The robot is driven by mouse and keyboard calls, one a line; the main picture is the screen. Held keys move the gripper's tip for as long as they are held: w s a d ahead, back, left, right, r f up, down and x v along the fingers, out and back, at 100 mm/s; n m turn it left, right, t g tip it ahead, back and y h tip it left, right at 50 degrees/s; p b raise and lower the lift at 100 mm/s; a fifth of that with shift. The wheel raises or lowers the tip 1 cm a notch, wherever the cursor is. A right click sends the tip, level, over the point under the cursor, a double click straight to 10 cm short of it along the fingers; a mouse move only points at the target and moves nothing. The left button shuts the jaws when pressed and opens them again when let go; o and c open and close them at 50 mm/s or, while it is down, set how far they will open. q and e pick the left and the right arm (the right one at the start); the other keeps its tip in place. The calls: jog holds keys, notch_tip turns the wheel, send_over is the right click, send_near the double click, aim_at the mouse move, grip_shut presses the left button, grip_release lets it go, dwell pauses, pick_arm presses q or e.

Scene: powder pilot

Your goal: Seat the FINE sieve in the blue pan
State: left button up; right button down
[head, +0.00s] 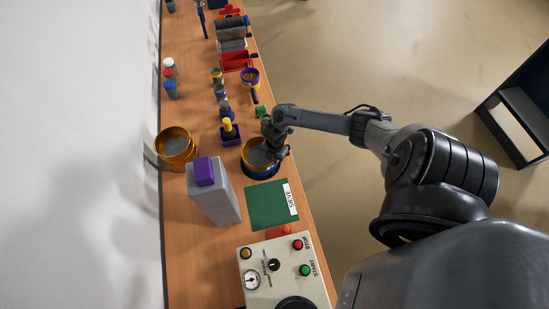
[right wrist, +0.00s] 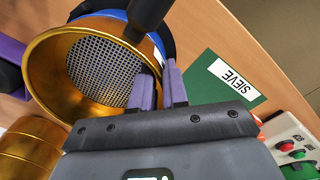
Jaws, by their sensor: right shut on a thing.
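A gold sieve (head: 255,150) with a grey mesh floor is at the blue pan (head: 262,173), whose blue edge shows below it. The right wrist view shows the sieve's mesh (right wrist: 100,72) and part of the blue pan (right wrist: 165,35) behind its wall. My right gripper (head: 277,150) is shut on the sieve's rim, its purple fingers (right wrist: 165,82) on either side of the wall. I cannot tell whether the sieve sits fully down in the pan. No FINE mark is readable. My left gripper is not in view.
More gold sieves (head: 176,148) stand stacked at the left. A grey tower with a purple top (head: 205,172), a green SIEVE mat (head: 268,206) and a control box (head: 284,262) are nearer. A purple holder (head: 230,138) is close behind the pan. The table's right edge is near.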

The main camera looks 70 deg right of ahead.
jog(key=c, duration=1.1)
grip_release()
jog(key=shift+o, duration=0.2)
